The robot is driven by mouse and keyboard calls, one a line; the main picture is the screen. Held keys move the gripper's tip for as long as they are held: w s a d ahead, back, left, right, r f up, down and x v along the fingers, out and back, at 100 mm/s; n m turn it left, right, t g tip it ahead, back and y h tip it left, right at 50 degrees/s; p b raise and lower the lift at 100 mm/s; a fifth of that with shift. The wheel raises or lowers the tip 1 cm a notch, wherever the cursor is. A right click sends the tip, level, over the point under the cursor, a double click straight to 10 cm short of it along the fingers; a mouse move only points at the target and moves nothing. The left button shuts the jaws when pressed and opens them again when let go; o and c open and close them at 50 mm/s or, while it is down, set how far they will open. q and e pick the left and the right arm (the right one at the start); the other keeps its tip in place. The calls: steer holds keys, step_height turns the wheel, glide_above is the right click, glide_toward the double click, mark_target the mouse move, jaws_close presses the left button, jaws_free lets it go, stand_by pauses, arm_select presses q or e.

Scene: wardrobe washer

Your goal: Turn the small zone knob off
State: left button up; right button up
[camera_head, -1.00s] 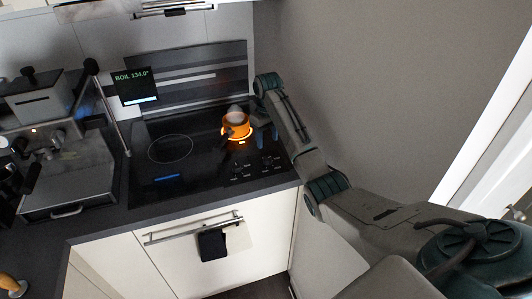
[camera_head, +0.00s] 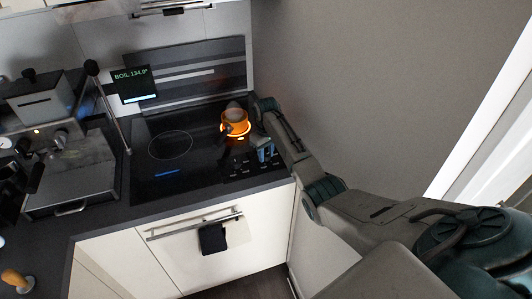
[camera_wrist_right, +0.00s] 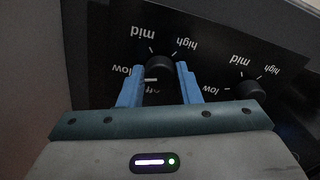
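My right gripper (camera_head: 264,152) is over the right end of the hob's front controls. In the right wrist view its two blue fingers (camera_wrist_right: 160,92) stand apart, one on each side of a dark round knob (camera_wrist_right: 158,68). Whether they touch it is unclear. That knob's white mark lies to the left, near "low"; "mid" and "high" are printed beyond it, and the label between the fingers is partly hidden. A second dark knob (camera_wrist_right: 251,91) sits to the right. I cannot tell from the labels which knob is for the small zone. My left gripper is not in view.
An orange glowing pot (camera_head: 236,123) stands at the hob's back right. The black hob (camera_head: 150,182) has an empty ring at left. A display (camera_head: 134,86) reads about "BOIL 134.9°". An espresso machine (camera_head: 75,170) is at left, a grey wall (camera_head: 350,80) at right.

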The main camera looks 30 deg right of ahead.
steer(key=c, duration=0.4)
steer(key=shift+r+n+p, duration=0.15)
steer(key=shift+n+p, duration=0.45)
steer(key=shift+n, duration=0.4)
steer(key=n+p, duration=0.1)
steer(key=n, duration=0.2)
steer(key=shift+n, duration=0.3)
steer(key=n+p, duration=0.1)
steer(key=n, duration=0.3)
steer(key=shift+w+p, duration=0.1)
steer(key=shift+p, duration=0.25)
steer(key=shift+n+p, duration=0.3)
steer(key=shift+n, duration=1.9)
